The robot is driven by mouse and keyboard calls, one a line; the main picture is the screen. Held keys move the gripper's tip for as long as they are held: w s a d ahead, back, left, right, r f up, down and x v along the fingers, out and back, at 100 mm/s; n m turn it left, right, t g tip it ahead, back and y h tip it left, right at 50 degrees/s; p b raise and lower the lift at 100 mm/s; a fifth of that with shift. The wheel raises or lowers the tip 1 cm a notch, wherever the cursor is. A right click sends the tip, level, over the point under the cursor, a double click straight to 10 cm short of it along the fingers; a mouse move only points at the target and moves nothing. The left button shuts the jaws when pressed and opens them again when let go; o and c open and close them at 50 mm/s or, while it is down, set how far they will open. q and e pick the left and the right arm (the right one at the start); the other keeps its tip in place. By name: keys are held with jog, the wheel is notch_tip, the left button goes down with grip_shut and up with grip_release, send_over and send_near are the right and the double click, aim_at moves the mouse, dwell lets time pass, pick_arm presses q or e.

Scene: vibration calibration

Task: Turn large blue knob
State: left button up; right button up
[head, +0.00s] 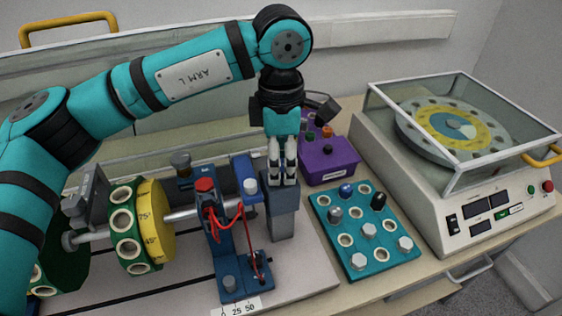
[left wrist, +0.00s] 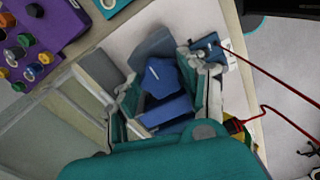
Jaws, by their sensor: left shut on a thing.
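The large blue knob (left wrist: 161,78) shows in the left wrist view as a faceted blue piece between the fingers, with a blue bar just below it in the picture. In the head view the knob is hidden by my left gripper (head: 283,180), which points down at the top of a grey post (head: 283,215) at the right end of the shaft rig. My left gripper (left wrist: 165,92) is shut on the knob, one finger on each side of it. My right gripper is not in view.
Left of the gripper stand a blue bracket (head: 245,168) and red wires (head: 226,222). A purple box (head: 330,170) stands behind, a teal tray (head: 388,262) of bolts to the right. A covered balancing machine (head: 455,200) fills the right side.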

aim_at(281, 165)
pick_arm(q)
jog(key=shift+r, duration=0.1)
jog(key=o, duration=1.2)
notch_tip(281, 165, up, 12)
dwell(0.5)
